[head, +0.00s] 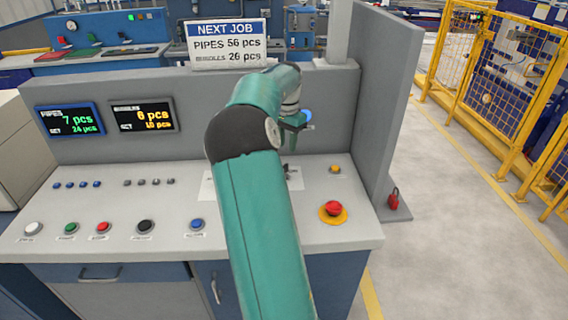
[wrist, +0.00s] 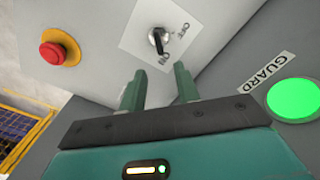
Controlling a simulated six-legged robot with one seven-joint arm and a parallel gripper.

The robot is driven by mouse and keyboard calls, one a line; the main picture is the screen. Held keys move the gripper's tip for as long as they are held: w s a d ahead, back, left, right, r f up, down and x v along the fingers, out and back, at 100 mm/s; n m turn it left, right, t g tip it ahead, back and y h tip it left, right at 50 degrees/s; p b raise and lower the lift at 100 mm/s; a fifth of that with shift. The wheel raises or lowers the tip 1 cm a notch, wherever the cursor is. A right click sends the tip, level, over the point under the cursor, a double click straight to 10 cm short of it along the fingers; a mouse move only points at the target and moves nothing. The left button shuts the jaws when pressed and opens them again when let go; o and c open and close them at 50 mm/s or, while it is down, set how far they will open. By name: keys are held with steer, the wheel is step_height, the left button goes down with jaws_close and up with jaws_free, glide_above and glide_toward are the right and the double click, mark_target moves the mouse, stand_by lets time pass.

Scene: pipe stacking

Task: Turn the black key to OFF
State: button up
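The black key (wrist: 159,42) sits in a round metal switch on a white plate (wrist: 138,47) in the wrist view. The key's lower end lies beside the label that reads ON; the label OFF is up to its right. In the head view the key (head: 287,170) is small and partly hidden by my arm. My gripper (wrist: 157,80) is open and empty, its two green fingers apart and pointing toward the plate, with the key ahead of the gap. In the head view my gripper (head: 292,138) is above the panel, mostly hidden by my arm.
A red emergency button (head: 333,210) on a yellow base is right of the plate. A lit green button (wrist: 295,100) labelled GUARD is at the right in the wrist view. Several push buttons line the panel's left; a grey side wall (head: 375,90) bounds the right.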

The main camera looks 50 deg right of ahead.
step_height(320, 180, down, 8)
steer(key=shift+f, duration=0.5)
jaws_close()
